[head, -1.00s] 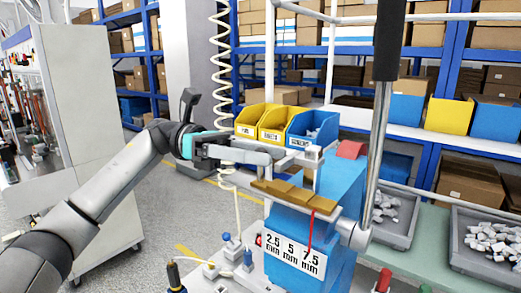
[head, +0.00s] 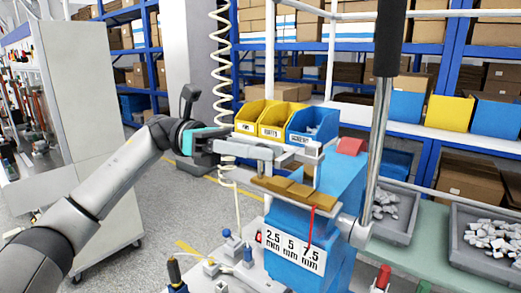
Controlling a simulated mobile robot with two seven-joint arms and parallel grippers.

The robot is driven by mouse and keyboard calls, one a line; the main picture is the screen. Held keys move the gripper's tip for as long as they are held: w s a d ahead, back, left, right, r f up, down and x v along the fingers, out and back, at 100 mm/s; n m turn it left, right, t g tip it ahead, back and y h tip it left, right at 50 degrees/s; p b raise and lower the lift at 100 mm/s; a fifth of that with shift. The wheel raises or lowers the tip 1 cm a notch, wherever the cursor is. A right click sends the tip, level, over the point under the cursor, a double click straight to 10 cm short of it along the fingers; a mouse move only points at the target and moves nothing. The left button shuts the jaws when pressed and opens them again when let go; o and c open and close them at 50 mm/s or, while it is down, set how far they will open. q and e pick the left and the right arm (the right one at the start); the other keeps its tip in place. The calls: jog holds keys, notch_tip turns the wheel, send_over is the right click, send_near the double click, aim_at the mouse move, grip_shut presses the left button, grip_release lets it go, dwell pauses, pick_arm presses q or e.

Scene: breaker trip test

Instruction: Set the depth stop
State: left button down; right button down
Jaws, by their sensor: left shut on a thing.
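The blue press (head: 340,190) stands right of centre, with a white scale plate (head: 293,250) marked 2.5, 5 and 7.5 mm on its front. Above the plate is the depth stop, a row of brown stepped blocks (head: 290,190) on a light bar. My left gripper (head: 308,155) reaches in from the left, just above the blocks, and is shut on a grey upright piece of the stop. Its fingers partly hide the grip. My right gripper is out of view.
A steel lever with a black handle (head: 389,38) rises at the press's right. Yellow and blue bins (head: 313,125) stand behind my gripper. Grey trays (head: 485,240) of white parts lie at the right. Small fixtures with coloured knobs (head: 248,254) stand at the front left.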

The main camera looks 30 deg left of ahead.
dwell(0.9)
